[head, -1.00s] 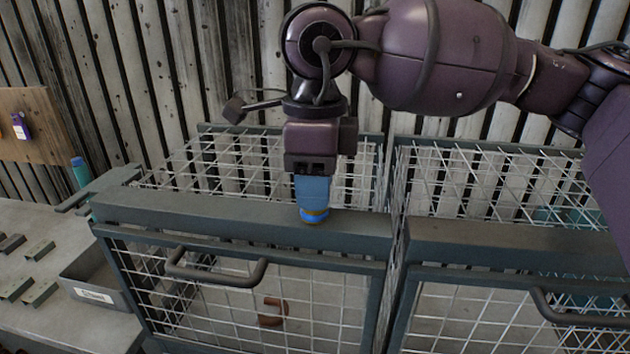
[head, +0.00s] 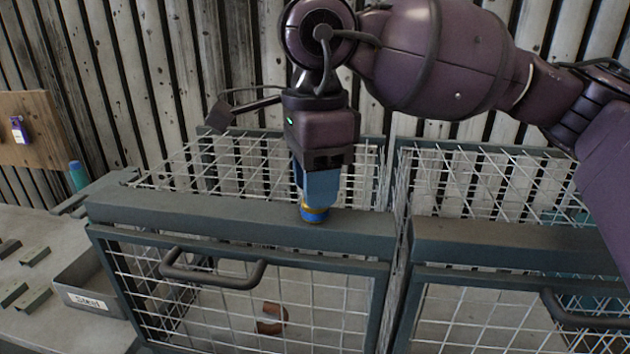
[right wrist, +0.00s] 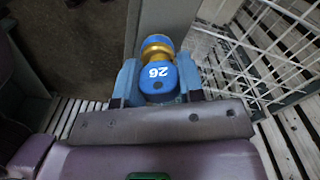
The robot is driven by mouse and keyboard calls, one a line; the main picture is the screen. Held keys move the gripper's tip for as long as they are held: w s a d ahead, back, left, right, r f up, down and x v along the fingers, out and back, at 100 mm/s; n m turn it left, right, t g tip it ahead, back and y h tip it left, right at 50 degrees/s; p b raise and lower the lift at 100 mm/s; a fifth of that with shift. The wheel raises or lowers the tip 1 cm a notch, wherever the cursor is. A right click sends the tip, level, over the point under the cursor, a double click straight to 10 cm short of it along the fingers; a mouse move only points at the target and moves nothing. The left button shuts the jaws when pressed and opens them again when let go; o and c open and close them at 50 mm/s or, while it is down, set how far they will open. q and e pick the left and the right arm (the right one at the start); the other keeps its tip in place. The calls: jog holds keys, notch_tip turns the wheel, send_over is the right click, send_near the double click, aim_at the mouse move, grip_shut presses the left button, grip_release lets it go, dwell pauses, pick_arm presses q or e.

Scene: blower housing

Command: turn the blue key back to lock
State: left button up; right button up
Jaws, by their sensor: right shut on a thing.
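The blue key (head: 314,214) stands upright on the top frame bar of the left wire cage (head: 215,222). In the right wrist view its blue head (right wrist: 160,75) carries the number 26, with a brass collar and more blue beyond it. My right gripper (head: 317,195) points down from above and is shut on the key; its blue fingers (right wrist: 158,82) lie on both sides of the head. The fingers hide part of the key in the head view. The lock under the key is hidden. My left gripper is not in view.
The cage's mesh door has a dark handle (head: 212,275); a brown curved part (head: 271,318) lies behind it. A second cage (head: 500,243) stands at right. At left are a bench with a labelled tray (head: 91,302), small metal pieces and a board with a purple tag (head: 18,130).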

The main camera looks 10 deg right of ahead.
jog(key=shift+f+n+b, duration=0.1)
jog(key=shift+n+b, duration=0.4)
jog(key=shift+n, duration=0.4)
jog(key=shift+n+b, duration=0.65)
jog(key=shift+n, duration=0.85)
